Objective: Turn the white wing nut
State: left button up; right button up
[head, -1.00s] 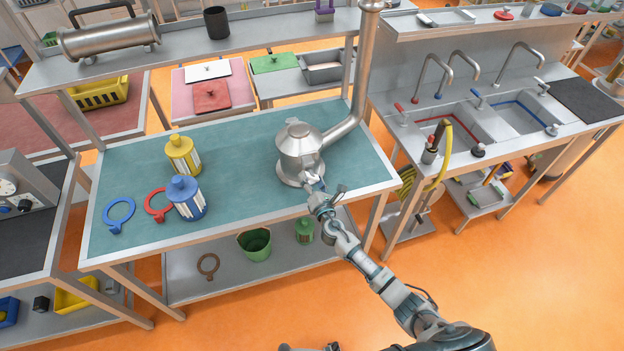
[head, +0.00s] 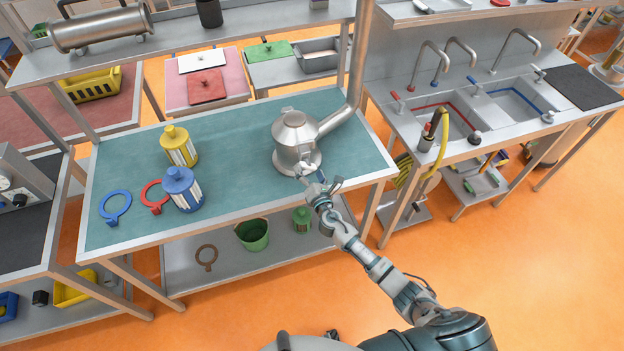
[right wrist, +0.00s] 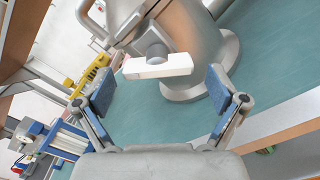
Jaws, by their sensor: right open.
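The white wing nut (right wrist: 158,67) sits on the front of a grey metal vessel (right wrist: 190,35) in the right wrist view. In the head view the vessel (head: 295,138) stands on the teal table, and the nut (head: 306,168) shows small at its lower front. My right gripper (right wrist: 160,88) is open, with one blue-padded finger on each side of the nut and apart from it. It also shows in the head view (head: 318,184), close in front of the vessel. My left gripper is not in view.
A bent metal pipe (head: 352,95) rises from the vessel's right side. Yellow (head: 178,147) and blue (head: 182,190) canisters, with a red ring (head: 153,197) and a blue ring (head: 114,207), stand at the table's left. The teal tabletop (head: 235,150) between them and the vessel is clear.

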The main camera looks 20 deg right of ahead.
jog(key=s, duration=1.1)
jog(key=shift+s+d+f, duration=0.15)
jog(key=shift+s+d, duration=0.05)
